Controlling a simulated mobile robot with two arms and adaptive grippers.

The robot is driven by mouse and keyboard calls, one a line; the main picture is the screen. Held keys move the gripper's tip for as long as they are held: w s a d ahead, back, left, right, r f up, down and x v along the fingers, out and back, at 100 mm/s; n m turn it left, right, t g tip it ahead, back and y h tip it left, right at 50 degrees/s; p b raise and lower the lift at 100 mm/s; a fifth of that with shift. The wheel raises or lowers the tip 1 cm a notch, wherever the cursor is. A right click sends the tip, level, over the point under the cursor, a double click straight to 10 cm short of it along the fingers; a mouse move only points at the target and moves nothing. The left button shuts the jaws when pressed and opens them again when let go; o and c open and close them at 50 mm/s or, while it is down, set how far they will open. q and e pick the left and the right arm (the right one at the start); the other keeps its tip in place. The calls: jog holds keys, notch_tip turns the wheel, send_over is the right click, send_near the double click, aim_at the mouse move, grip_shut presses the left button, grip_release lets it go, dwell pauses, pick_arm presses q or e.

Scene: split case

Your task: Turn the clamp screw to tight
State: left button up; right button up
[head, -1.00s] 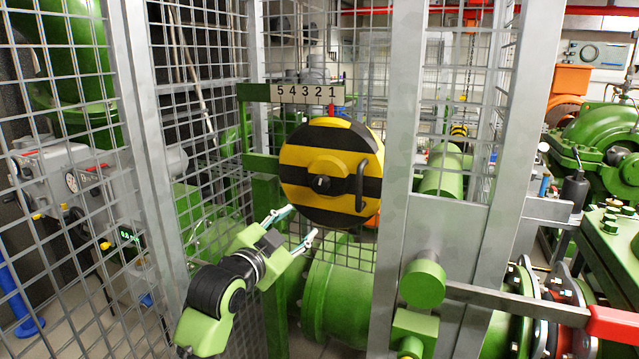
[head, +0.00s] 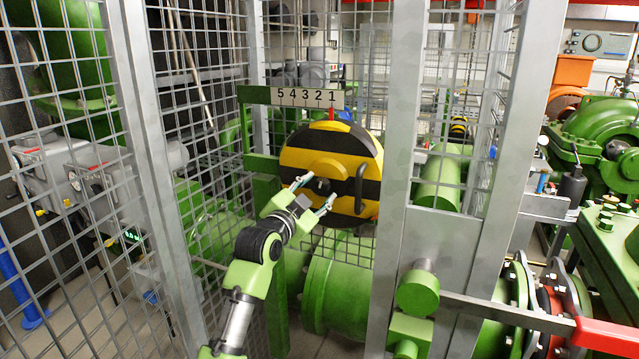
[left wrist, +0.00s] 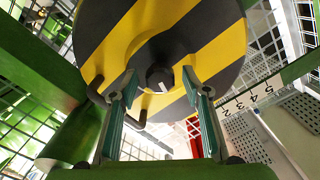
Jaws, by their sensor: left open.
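A round disc (head: 350,165) with yellow and black stripes carries a small dark clamp screw knob (left wrist: 160,78) at its hub, with a pale mark on its face. My left gripper (head: 320,189) is open in front of the hub. In the left wrist view, its two fingers (left wrist: 158,82) stand one on each side of the knob, with a gap to it on both sides. In the head view the fingertips partly crowd the knob. A dark crank handle (head: 360,188) sticks out at the disc's right. My right gripper is not in view.
A number plate (head: 305,97) reading 5 to 1 sits above the disc, with a red pointer (head: 332,114) below the 1. Wire mesh panels and grey posts (head: 403,130) stand left and right of the disc. A red-ended lever (head: 600,335) lies at the lower right.

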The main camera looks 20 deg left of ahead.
pick_arm(q)
jog(key=shift+w, duration=0.8)
jog(key=c, duration=1.1)
